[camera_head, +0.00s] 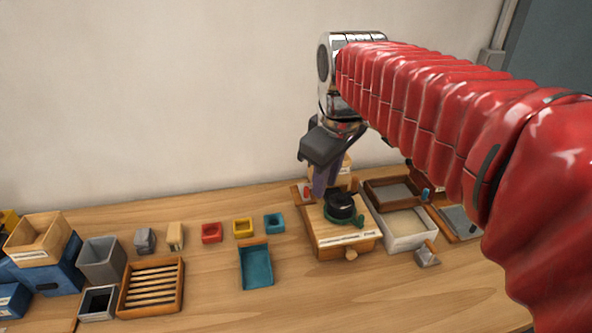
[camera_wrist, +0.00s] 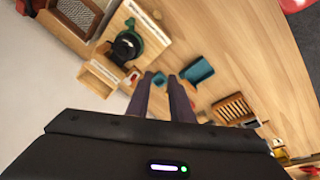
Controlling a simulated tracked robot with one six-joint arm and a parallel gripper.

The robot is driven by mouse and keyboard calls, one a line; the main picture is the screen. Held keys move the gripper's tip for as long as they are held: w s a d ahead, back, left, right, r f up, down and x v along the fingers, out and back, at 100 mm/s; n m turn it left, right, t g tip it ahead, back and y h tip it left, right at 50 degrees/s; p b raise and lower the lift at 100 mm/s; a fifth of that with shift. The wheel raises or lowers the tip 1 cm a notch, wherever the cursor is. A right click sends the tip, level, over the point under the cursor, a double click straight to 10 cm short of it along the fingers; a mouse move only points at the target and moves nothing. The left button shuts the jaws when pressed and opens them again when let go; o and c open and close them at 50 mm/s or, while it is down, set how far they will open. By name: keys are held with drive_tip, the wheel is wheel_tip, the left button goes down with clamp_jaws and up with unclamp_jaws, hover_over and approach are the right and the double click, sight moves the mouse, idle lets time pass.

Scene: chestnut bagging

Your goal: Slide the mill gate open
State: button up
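The mill (camera_head: 341,236) is a wooden box with a black round top and a green ring, on the table right of centre; it also shows in the wrist view (camera_wrist: 150,22), upper left. A small red-marked piece (camera_head: 305,193) sits at the mill's back left side and shows in the wrist view (camera_wrist: 133,77); I cannot tell for sure that it is the gate. My gripper (camera_head: 324,190) points down by that side of the mill. Its two dark fingers are apart and empty in the wrist view (camera_wrist: 161,77). Whether they touch anything is unclear.
A white tray (camera_head: 411,243) and a brown tray (camera_head: 378,206) stand right of the mill. A teal tray (camera_head: 256,284), small coloured boxes, a slatted wooden rack (camera_head: 124,302) and blue bins (camera_head: 60,274) lie left. Bare table lies in front.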

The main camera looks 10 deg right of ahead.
drive_tip(key=w+n+g, duration=0.1)
drive_tip(key=w+n, duration=0.3)
drive_tip(key=w, duration=0.4)
drive_tip(key=n+g, duration=0.2)
drive_tip(key=n, duration=0.3)
hover_over(307, 184)
drive_tip(key=s+a, duration=0.2)
drive_tip(key=s, duration=0.3)
drive_tip(key=shift+s+d+f, duration=0.1)
drive_tip(key=shift+d+f, duration=0.15)
drive_tip(key=shift+f, duration=0.65)
wheel_tip(307, 184, down, 14)
drive_tip(key=shift+r, duration=0.1)
drive_tip(key=shift+c, duration=0.6)
clamp_jaws()
